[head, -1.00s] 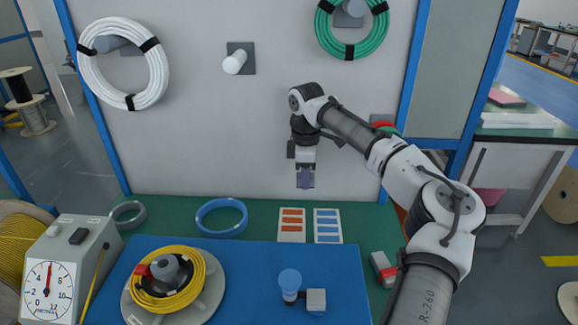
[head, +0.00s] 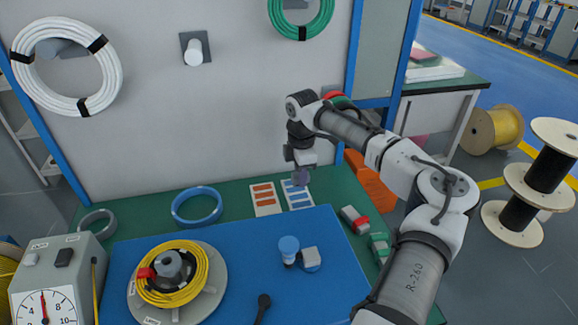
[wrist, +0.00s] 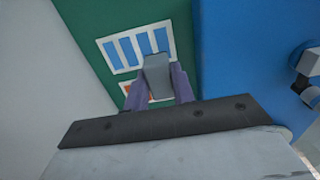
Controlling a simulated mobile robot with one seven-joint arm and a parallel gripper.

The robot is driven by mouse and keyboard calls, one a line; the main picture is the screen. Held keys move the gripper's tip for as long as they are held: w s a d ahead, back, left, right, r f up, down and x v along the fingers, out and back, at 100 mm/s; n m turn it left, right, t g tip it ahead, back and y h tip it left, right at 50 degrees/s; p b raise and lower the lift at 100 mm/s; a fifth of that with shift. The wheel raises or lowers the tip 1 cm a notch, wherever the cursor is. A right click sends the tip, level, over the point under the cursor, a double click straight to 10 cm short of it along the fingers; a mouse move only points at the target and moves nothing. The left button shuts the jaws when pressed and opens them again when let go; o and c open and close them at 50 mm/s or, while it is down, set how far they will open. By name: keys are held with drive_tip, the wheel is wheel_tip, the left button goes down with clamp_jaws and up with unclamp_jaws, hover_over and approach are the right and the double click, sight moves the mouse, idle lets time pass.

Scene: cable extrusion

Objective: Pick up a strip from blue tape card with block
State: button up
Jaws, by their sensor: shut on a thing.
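My gripper (head: 301,178) is over the upper part of the blue tape card (head: 289,205) in the head view. The card is white with several blue strips and lies on the green table top. In the wrist view the purple fingers are shut on a small grey block (wrist: 158,72). The block's end overlaps the lower edge of the blue tape card (wrist: 174,38) there. I cannot tell whether the block touches the card. No strip is seen on the block's visible face. In the head view my gripper hides the block.
A white card with orange strips (head: 264,196) lies left of the blue one. A blue tape ring (head: 197,221) is further left. The white panel (head: 190,130) rises close behind.

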sight(301, 205)
drive_tip(key=shift+s+d+f, duration=0.2)
drive_tip(key=shift+s+d, duration=0.05)
drive_tip(key=shift+f, duration=0.2)
wheel_tip(301, 205, down, 6)
drive_tip(key=b, duration=0.7)
drive_tip(key=shift+f, duration=0.15)
drive_tip(key=shift+f, duration=0.75)
idle(0.7)
drive_tip(key=shift+r, duration=0.1)
wheel_tip(301, 205, up, 8)
drive_tip(key=p, duration=0.7)
drive_tip(key=shift+p, duration=0.4)
